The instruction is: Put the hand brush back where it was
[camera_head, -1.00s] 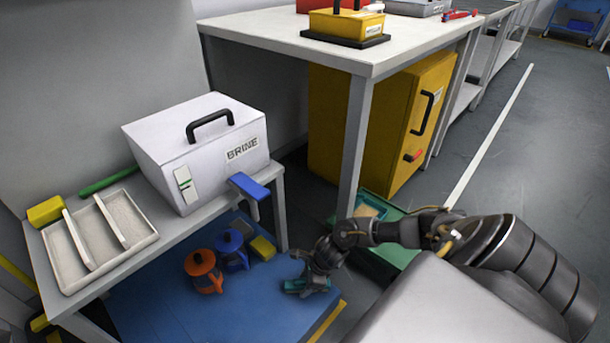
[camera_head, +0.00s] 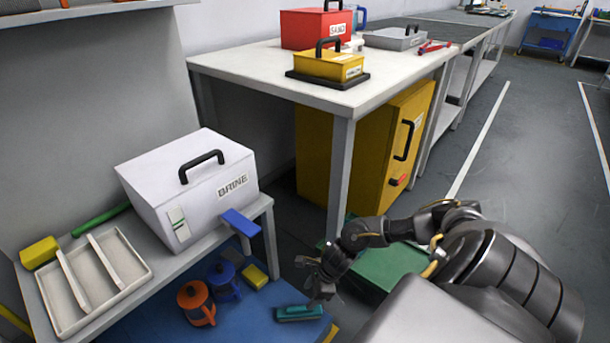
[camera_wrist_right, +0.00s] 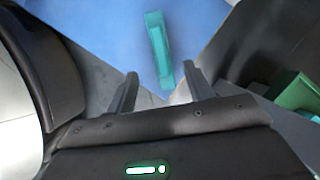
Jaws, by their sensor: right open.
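The teal hand brush (camera_head: 298,313) lies on the blue mat (camera_head: 240,330) on the floor, near the mat's right corner. It also shows in the right wrist view (camera_wrist_right: 158,48), just beyond the fingertips. My right gripper (camera_head: 312,285) is open and empty, a little above and beside the brush, and does not appear to touch it. Its two spread fingers (camera_wrist_right: 160,85) show in the wrist view with nothing held between them. My left gripper is not in view.
An orange jug (camera_head: 195,303), a blue jug (camera_head: 222,282) and a yellow block (camera_head: 255,276) stand left of the brush. A low bench (camera_head: 180,262) holds the BRINE box (camera_head: 190,190). A green box (camera_head: 385,266) stands near my right arm, by the table leg (camera_head: 340,180).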

